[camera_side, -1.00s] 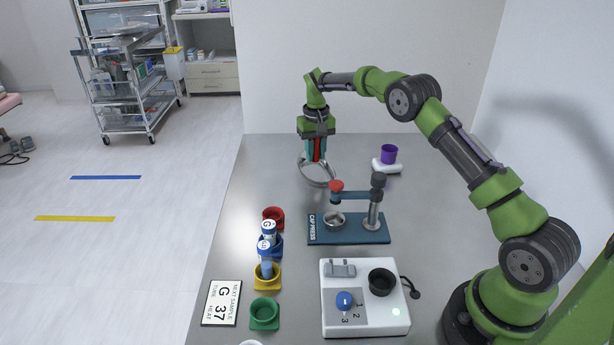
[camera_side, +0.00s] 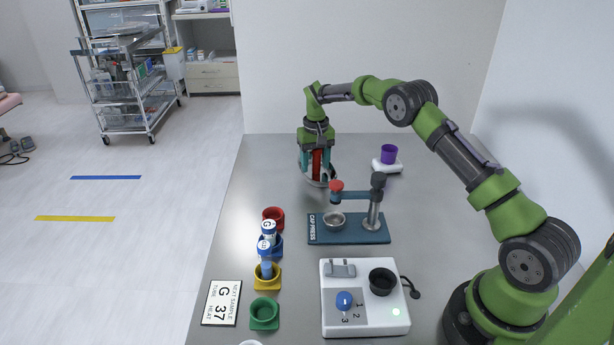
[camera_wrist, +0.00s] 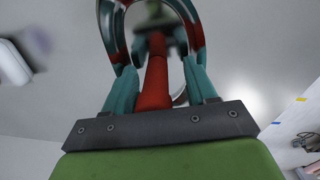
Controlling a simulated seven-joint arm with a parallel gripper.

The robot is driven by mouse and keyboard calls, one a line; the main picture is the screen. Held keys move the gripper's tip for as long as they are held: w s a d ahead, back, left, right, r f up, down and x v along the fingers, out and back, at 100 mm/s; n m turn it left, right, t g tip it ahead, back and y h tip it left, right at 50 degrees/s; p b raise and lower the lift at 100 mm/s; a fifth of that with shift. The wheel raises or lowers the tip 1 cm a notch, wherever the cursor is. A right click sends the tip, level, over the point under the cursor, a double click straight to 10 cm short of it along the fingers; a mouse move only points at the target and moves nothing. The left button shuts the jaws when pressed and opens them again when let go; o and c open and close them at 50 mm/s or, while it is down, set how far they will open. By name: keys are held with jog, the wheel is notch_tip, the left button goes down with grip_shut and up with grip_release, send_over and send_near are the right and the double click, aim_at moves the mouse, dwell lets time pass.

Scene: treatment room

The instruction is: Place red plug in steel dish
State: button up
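The steel dish (camera_side: 305,174) rests on the far part of the table in the side view, directly below my gripper, which hides part of it. My gripper (camera_side: 317,177) points down over it, with its teal fingers spread. The red plug (camera_side: 317,162) stands between the fingers. In the wrist view the red plug (camera_wrist: 154,80) is upright between the fingers (camera_wrist: 162,88), with a visible gap on each side. Shiny curved metal of the dish, with teal and red reflections, shows beyond it. Where the plug's lower end touches is hidden.
The cap press (camera_side: 350,228) stands nearer the camera. A purple cup (camera_side: 389,153) sits on a white base to the right. A white device (camera_side: 365,299) is in front.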

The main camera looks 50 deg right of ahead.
dwell(0.5)
jog(key=shift+r, duration=3.5)
jog(key=shift+w, duration=0.1)
jog(key=shift+s+a+f, duration=0.2)
jog(key=shift+s+f, duration=0.5)
jog(key=shift+f, duration=0.2)
jog(key=s+a+r+t+y, duration=0.1)
jog(key=s+a+r+t, duration=0.1)
jog(key=s+a+r, duration=0.45)
jog(key=s+a+r+t, duration=0.1)
jog(key=s+a+r, duration=0.3)
jog(key=s+r, duration=0.4)
jog(key=s+a+r+t, duration=0.1)
jog(key=s+a+t, duration=0.1)
jog(key=s, duration=0.7)
jog(key=s+a+r+n+t+y, duration=0.1)
jog(key=s+a, duration=0.3)
jog(key=s, duration=0.4)
jog(key=shift+s+a+r+t, duration=0.2)
jog(key=shift+s+r+t, duration=0.15)
jog(key=shift+r+t, duration=0.3)
